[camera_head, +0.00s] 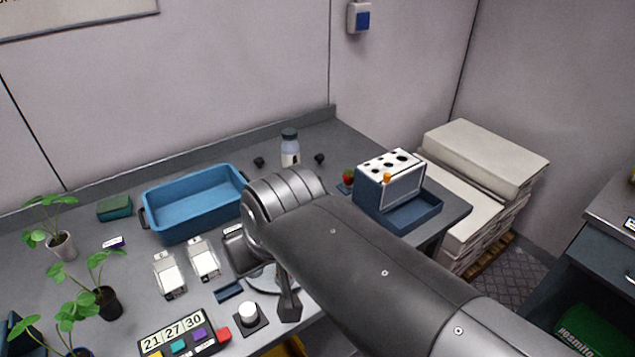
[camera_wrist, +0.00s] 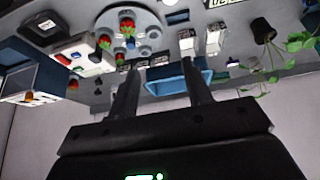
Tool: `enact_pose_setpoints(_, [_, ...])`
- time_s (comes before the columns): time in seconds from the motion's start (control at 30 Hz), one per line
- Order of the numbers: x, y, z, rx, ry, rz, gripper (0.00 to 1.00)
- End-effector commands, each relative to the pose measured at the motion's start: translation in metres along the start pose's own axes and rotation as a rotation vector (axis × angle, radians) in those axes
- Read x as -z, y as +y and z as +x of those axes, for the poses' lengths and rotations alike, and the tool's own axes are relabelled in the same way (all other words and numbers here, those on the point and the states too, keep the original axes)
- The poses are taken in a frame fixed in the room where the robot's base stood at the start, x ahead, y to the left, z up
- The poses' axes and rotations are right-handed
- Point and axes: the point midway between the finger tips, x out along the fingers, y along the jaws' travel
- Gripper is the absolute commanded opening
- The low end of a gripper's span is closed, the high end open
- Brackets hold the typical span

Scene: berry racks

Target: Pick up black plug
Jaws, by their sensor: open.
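Two small black plugs stand near the wall at the back of the bench in the head view: one left of the clear bottle (camera_head: 290,150), the left plug (camera_head: 259,162), and one right of it, the right plug (camera_head: 319,158). A small dark piece (camera_wrist: 97,92) in the wrist view may be one of them; it is too small to tell. My gripper (camera_wrist: 160,68) is open in the wrist view, with nothing between its fingers. It is apart from both plugs. In the head view my arm hides most of it.
A blue tub (camera_head: 195,205) stands left of the plugs. A blue-and-white rack with holes (camera_head: 389,180) stands to their right, with a strawberry (camera_head: 348,176) beside it. White boxes, a round plate with strawberries (camera_wrist: 128,38) and potted plants (camera_head: 62,245) crowd the bench.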

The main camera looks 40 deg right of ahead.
Motion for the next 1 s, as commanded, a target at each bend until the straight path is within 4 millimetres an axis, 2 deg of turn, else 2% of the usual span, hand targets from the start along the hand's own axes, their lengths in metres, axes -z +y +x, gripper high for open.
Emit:
enact_pose_setpoints(0.27, [0.0,0.0,0.0,0.0,0.0,0.0,0.51])
enact_pose_setpoints(0.43, [0.016,0.005,0.0,-0.013,-0.019,0.004,0.51])
enact_pose_setpoints(0.57, [0.047,0.018,0.002,-0.038,-0.059,0.015,0.51])
enact_pose_setpoints(0.77, [0.104,0.046,0.015,-0.072,-0.134,0.029,0.51])
enact_pose_setpoints(1.0, [0.163,0.093,0.046,-0.097,-0.223,0.053,0.51])
